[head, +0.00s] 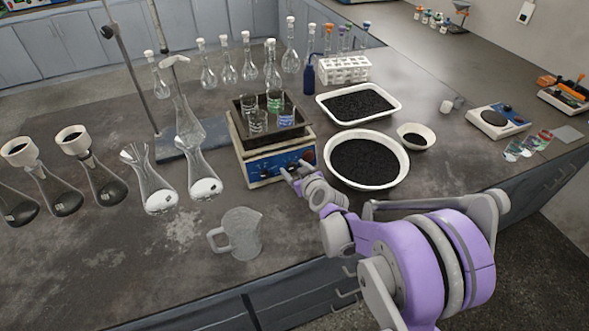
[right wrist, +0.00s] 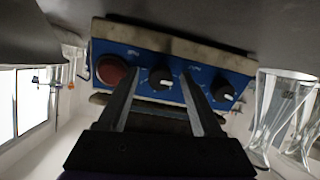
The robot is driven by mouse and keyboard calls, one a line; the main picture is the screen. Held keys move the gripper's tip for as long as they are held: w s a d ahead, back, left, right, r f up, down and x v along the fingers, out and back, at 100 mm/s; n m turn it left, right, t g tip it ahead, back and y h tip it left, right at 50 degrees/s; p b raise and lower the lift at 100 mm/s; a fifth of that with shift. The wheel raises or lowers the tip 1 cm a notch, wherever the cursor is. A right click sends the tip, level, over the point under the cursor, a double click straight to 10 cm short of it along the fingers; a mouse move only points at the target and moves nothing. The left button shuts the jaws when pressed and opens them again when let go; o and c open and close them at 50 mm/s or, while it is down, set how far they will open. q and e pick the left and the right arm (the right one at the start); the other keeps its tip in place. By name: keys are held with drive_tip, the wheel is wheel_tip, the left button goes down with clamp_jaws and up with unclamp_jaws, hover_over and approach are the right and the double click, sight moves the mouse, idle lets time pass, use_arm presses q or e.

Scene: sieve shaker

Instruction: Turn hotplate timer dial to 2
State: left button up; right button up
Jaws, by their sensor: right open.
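The hotplate (head: 262,172) is a beige box with a blue front panel, standing mid-bench with a dark tray of beakers on top. In the right wrist view its blue panel (right wrist: 203,78) carries a red round button (right wrist: 112,69) at left and two black dials with white marks. The middle dial (right wrist: 161,78) appears between the fingertips of my right gripper (right wrist: 159,82); the other dial (right wrist: 222,91) is right of the fingers. The panel's print is too small to read. My right gripper (head: 294,173) is open at the panel's right part in the head view; contact cannot be told. My left gripper is out of view.
A glass jug (head: 243,235) stands in front of the hotplate. A round white bowl of dark grains (head: 330,172) is close right of my gripper. Flasks (head: 198,165) stand to the left, and a balance (head: 497,120) at the right.

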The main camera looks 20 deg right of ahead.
clamp_jaws()
drive_tip(key=shift+m, duration=0.3)
drive_tip(key=m+b, duration=0.1)
drive_tip(key=m, duration=0.3)
drive_tip(key=m+b, duration=0.1)
drive_tip(key=m, duration=0.4)
drive_tip(key=shift+f, duration=0.1)
drive_tip(key=m+b, duration=0.1)
drive_tip(key=m, duration=0.3)
drive_tip(key=shift+b, duration=0.3)
drive_tip(key=shift+m+h+b, duration=0.3)
drive_tip(key=shift+m+b, duration=0.35)
drive_tip(key=shift+m, duration=1.45)
